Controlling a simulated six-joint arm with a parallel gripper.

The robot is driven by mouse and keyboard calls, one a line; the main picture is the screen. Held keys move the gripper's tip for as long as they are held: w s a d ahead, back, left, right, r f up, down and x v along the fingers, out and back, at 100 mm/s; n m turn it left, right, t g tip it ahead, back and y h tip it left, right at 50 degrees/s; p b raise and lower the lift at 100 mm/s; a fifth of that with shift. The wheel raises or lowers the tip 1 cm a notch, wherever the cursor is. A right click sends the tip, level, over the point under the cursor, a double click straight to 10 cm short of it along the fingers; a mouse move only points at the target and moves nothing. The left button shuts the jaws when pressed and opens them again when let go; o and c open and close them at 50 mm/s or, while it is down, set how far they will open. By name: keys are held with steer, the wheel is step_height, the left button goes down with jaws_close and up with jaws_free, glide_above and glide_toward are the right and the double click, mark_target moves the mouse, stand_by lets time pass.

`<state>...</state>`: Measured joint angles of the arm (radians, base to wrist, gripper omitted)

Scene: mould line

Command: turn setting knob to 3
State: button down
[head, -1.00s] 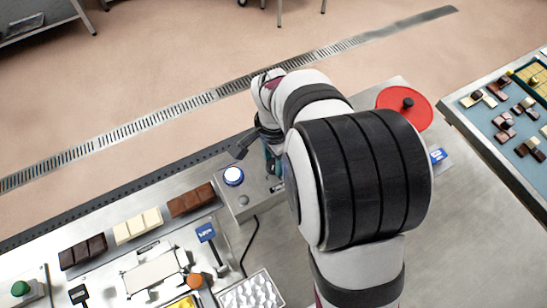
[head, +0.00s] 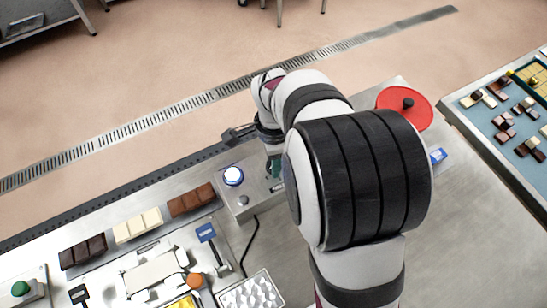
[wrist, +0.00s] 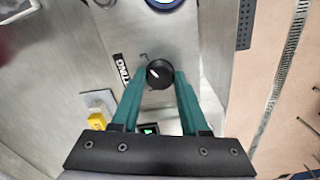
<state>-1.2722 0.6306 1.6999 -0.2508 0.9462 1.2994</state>
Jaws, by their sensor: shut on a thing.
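The setting knob (wrist: 160,73) is a round black dial with a white pointer line, on a grey metal control box (head: 240,203). In the wrist view its pointer slants toward the upper left. A partly hidden label ending in "TTING" (wrist: 121,67) is beside it. My gripper (wrist: 161,80) is shut on the knob, with one teal finger on each side. In the head view my arm hides the knob and most of the gripper.
A lit blue-ringed button (head: 233,176) is on the same box, close to the knob. A small green display (wrist: 149,130) shows between my fingers. Chocolate bars (head: 137,226) lie left of the box. A red disc (head: 405,106) is at the right.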

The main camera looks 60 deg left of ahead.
steer(key=shift+c, duration=2.1)
jaws_free()
step_height(320, 180, up, 16)
